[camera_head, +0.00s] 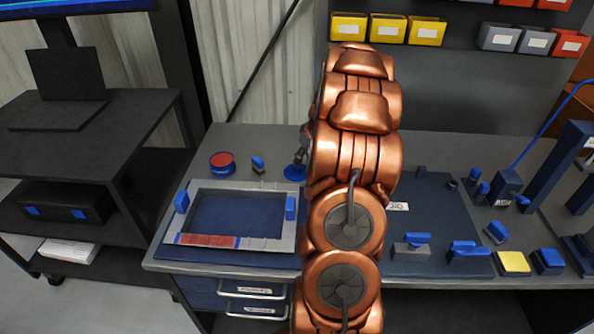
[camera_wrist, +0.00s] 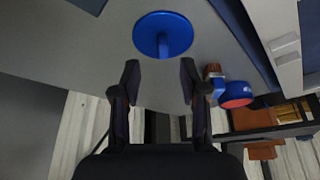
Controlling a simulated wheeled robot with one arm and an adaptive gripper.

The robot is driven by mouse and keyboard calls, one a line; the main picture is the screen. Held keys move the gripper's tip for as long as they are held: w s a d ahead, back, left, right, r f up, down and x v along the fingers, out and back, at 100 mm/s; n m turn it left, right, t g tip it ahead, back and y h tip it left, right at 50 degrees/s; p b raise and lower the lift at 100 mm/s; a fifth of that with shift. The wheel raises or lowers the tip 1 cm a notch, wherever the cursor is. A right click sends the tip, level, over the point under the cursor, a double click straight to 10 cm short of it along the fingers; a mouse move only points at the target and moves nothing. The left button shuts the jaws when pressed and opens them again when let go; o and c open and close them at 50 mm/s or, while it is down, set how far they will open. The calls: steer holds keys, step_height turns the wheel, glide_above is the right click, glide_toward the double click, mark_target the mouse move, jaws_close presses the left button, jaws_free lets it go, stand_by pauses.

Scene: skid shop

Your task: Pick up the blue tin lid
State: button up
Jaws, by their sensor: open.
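The blue tin lid (camera_wrist: 148,27) shows in the wrist view as a flat round blue disc with a blue post standing from its middle. It lies on the grey bench top, just beyond my fingertips and roughly centred between them. My gripper (camera_wrist: 159,76) is open and empty, with a finger on each side and the lid apart from both. In the head view the blue lid (camera_head: 294,173) is partly hidden by my copper-coloured arm, at the back of the bench behind the framed tray. My gripper is mostly hidden there.
A round blue tin with a red top (camera_head: 222,162) and a small blue-topped brush-like item (camera_head: 258,164) stand left of the lid. The grey frame tray (camera_head: 270,245) lies in front. Yellow bins (camera_head: 387,28) hang above. Blue-handled tools lie to the right on a dark mat (camera_head: 445,215).

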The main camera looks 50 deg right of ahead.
mark_target(297, 169)
steer(key=shift+w+p+x, duration=0.2)
steer(key=shift+p+x, duration=0.35)
steer(key=shift+x, duration=0.55)
steer(key=shift+w+p+x, duration=0.15)
steer(key=shift+p+x, duration=0.4)
steer(key=shift+x, duration=0.55)
steer(key=shift+w+a+f, duration=0.15)
steer(key=shift+w+f, duration=0.15)
steer(key=shift+f, duration=0.25)
steer(key=shift+c, duration=0.2)
jaws_close()
